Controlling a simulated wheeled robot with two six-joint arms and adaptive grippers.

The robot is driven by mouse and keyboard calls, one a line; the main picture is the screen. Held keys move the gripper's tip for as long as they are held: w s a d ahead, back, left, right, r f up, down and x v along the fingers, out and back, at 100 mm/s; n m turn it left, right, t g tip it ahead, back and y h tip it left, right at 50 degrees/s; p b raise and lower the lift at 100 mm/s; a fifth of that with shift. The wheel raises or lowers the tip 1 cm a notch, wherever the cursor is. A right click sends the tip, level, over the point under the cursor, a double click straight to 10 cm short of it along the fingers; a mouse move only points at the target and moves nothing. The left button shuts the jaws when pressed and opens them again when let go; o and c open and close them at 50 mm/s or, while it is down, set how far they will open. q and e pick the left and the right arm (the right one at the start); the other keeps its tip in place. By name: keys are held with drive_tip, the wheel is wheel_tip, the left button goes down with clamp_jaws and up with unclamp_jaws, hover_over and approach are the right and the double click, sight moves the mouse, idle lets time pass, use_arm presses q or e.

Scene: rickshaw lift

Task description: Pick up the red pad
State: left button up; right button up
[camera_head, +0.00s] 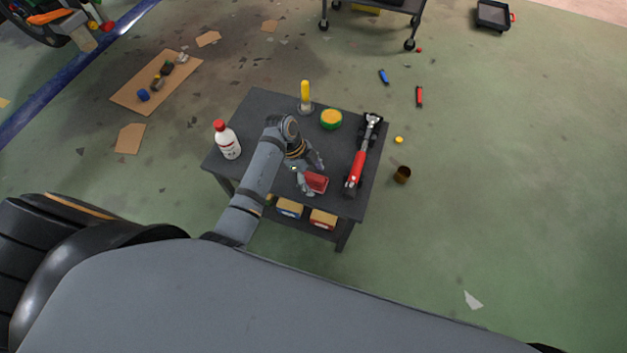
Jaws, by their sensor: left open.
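The red pad (317,182) is a small red block on the near part of the dark table (265,103). My left arm comes over the table's front edge from the left. My left gripper (313,178) is open and right at the pad, with one finger at its left side and the other above it. The gripper covers part of the pad's left end. I cannot tell whether the fingers touch it. My right gripper is not in view.
On the table stand a white bottle with a red cap (228,140), a yellow-handled tool (306,97), a green and yellow round tin (331,119) and a red jack (357,166). Boxes (323,218) sit on the lower shelf.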

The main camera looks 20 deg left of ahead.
sight(317, 177)
use_arm(q)
drive_tip(key=shift+c, duration=0.2)
drive_tip(key=c, duration=1.2)
drive_tip(key=shift+r, duration=0.1)
wheel_tip(317, 177, up, 3)
drive_tip(key=shift+r+p, duration=0.1)
drive_tip(key=shift+p, duration=0.25)
drive_tip(key=s+a+r+p, duration=0.2)
drive_tip(key=s+a+r, duration=0.7)
drive_tip(key=s, duration=0.1)
drive_tip(key=shift+s+a+r+p, duration=0.1)
drive_tip(key=shift+a+r+p, duration=0.25)
drive_tip(key=shift+r+p, duration=0.05)
